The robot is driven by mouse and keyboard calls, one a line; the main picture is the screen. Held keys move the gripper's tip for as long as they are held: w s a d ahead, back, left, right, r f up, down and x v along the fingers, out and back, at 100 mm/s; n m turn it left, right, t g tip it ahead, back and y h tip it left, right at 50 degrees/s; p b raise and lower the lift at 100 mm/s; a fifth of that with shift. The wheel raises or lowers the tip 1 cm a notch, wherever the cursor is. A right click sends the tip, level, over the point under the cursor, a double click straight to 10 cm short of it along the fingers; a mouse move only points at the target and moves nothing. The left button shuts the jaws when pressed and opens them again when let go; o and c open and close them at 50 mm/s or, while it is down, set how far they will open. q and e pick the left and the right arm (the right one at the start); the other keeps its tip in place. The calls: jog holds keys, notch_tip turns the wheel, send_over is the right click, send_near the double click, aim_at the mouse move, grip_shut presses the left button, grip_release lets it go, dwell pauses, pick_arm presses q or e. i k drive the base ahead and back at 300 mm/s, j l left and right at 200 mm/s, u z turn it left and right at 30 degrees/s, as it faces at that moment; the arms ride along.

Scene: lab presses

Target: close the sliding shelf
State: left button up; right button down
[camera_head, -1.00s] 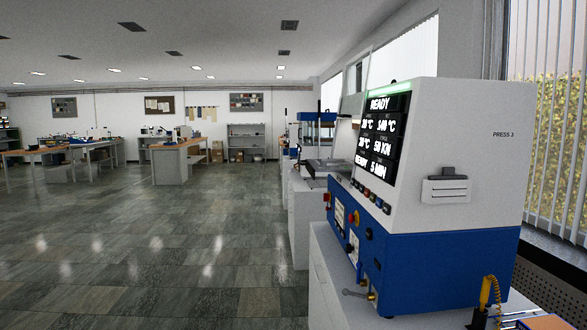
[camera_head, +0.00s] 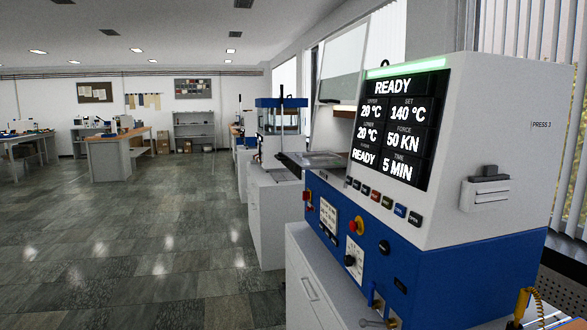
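A blue and white press marked PRESS 3 (camera_head: 500,250) stands at the right of the head view. Whether anything lies on the shelf is too small to tell. Neither of my grippers is in view.
The press stands on a white cabinet (camera_head: 312,290). Another press with blue parts (camera_head: 279,115) stands behind it in the row along the windows. The tiled floor (camera_head: 140,250) at left is clear. Workbenches (camera_head: 118,155) stand far back.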

aim_at(296, 163)
jog(key=i+j+z, duration=0.2)
jog(key=i+j, duration=0.3)
jog(key=i, duration=0.25)
jog(key=i+j+z, duration=0.2)
jog(key=i+j, duration=0.45)
jog(key=i, duration=0.05)
